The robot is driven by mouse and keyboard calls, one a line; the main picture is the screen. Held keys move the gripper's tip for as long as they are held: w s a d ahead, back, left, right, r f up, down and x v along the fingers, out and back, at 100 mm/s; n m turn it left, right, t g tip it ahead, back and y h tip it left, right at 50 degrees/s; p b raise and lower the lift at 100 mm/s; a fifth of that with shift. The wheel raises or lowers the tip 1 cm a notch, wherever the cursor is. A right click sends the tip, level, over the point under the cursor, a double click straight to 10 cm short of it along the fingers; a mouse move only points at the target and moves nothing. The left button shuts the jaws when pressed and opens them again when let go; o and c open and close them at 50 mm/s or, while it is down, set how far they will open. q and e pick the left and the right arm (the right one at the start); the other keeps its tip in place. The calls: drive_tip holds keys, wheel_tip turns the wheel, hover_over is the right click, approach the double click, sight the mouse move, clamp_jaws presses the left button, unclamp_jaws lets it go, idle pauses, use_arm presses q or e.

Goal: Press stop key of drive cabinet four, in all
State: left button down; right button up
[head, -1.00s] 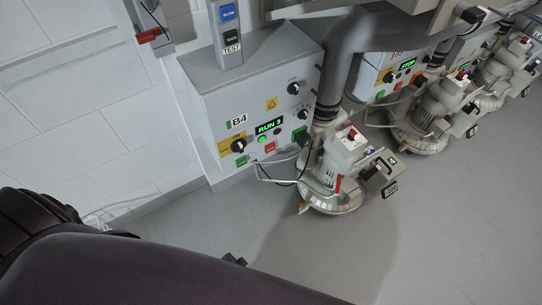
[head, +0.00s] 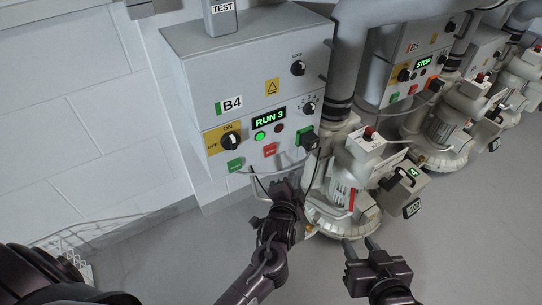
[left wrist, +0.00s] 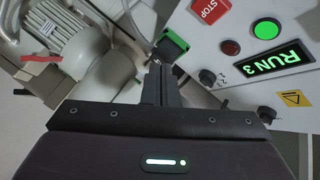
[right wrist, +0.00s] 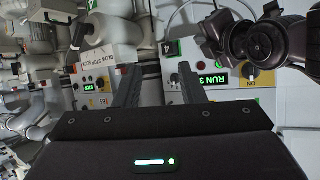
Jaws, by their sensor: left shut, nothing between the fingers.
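Drive cabinet B4 (head: 232,80) is a grey box on the wall. Its display (head: 269,117) reads RUN 3 and a green lamp (head: 260,136) is lit. The red stop key (head: 270,150) is low on its front, and shows in the left wrist view at the top, marked STOP (left wrist: 210,10). My left gripper (head: 284,186) is shut and empty, just below the stop key in the head view; I see no contact with it. Its closed fingers (left wrist: 158,84) point toward the black and green connector. My right gripper (head: 359,246) is open and empty, lower right, over the floor.
A green key (head: 235,164), a rotary switch (head: 230,142) and a connector (head: 307,140) surround the stop key. A blower (head: 345,185) stands right of the cabinet, with cables between. Cabinet B5 (head: 400,65) reads STOP. The floor (head: 470,240) at the lower right is clear.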

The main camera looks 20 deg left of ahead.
sight(270, 151)
drive_tip(key=shift+r, duration=0.1)
